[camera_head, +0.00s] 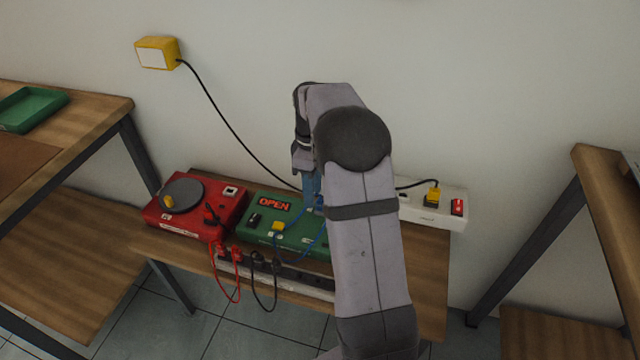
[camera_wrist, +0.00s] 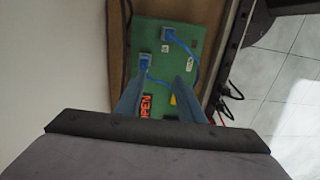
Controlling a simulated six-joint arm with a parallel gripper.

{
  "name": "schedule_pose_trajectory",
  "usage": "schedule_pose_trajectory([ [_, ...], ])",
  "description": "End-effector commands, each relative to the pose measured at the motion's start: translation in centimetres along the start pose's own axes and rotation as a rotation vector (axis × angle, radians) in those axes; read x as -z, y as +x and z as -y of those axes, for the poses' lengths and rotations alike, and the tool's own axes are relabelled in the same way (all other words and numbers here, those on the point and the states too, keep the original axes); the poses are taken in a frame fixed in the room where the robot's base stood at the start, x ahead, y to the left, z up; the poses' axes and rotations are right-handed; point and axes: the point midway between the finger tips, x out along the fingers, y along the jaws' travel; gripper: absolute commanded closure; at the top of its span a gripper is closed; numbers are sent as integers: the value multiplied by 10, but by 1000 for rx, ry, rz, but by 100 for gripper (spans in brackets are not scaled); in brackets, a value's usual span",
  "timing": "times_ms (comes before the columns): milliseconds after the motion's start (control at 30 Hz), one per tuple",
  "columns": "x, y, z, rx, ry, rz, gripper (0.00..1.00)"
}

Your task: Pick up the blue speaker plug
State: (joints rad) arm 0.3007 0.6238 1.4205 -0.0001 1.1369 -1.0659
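Two blue plugs stand on the green box (camera_head: 262,233) with the OPEN sign, joined by a blue cable. In the wrist view, one blue plug (camera_wrist: 145,62) is just beyond the left fingertip. The other blue plug (camera_wrist: 168,34) sits farther up the box (camera_wrist: 185,55). I cannot tell which is the speaker plug. My gripper (camera_head: 312,188) points down over the right part of the green box; my arm hides much of that side. In the wrist view my gripper (camera_wrist: 162,80) is open, its blue fingers apart with nothing seen held between them.
A red turntable (camera_head: 195,207) stands left of the green box and a white box (camera_head: 438,205) right. Red and black cables hang at a power strip (camera_head: 305,280) along the front. A yellow wall box (camera_head: 157,53) has a black cable. Wooden tables flank the bench.

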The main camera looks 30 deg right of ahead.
Motion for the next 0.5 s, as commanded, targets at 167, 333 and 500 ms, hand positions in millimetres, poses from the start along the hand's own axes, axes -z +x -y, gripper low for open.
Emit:
schedule_pose_trajectory([
  [167, -11, -7, -24, -21, -12, -12, 65],
  [333, -16, -3, -34, -33, -20, -18, 65],
  [500, -16, 1, -35, -35, -21, -19, 65],
])
